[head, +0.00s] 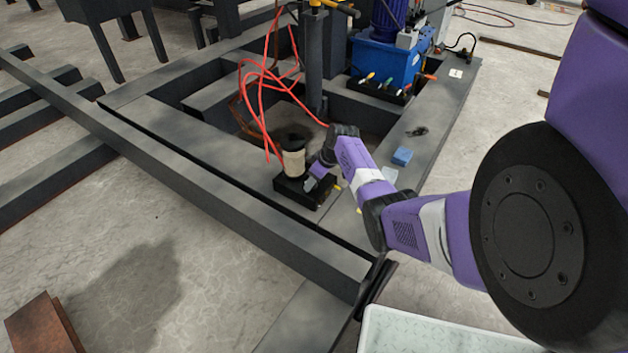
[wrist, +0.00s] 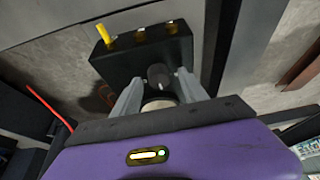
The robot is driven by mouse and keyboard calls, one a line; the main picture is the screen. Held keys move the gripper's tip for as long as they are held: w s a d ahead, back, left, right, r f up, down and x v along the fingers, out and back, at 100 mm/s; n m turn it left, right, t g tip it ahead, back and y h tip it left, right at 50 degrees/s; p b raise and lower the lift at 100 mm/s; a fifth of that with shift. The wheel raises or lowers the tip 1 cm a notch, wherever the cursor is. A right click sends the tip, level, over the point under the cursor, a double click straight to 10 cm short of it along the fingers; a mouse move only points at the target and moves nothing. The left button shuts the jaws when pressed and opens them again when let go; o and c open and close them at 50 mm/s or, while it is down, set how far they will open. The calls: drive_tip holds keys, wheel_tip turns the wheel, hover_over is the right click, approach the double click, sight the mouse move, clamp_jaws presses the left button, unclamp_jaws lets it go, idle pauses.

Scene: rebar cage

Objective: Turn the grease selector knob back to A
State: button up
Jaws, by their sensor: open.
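The grease unit is a black box (head: 300,190) with a cream cylinder (head: 293,162) on top, standing on the dark steel frame. In the wrist view the black box (wrist: 145,55) fills the upper middle, and a small dark round knob (wrist: 158,74) sits at its near edge. My gripper (wrist: 159,80) is open, with one pale finger on each side of the knob. I cannot tell whether the fingers touch it. In the head view my gripper (head: 320,172) is at the box's right side, and the knob cannot be made out. No letter marks are legible.
Yellow fittings (wrist: 103,33) stick out of the box. Red hoses (head: 268,90) loop above and behind the unit. A blue pump unit (head: 385,62) stands at the back right.

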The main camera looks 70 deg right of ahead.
drive_tip(key=p+v, duration=0.3)
drive_tip(key=v, duration=0.4)
drive_tip(key=shift+r+p, duration=0.3)
drive_tip(key=shift+r, duration=0.1)
drive_tip(key=shift+s+a, duration=0.1)
drive_tip(key=shift+a, duration=0.05)
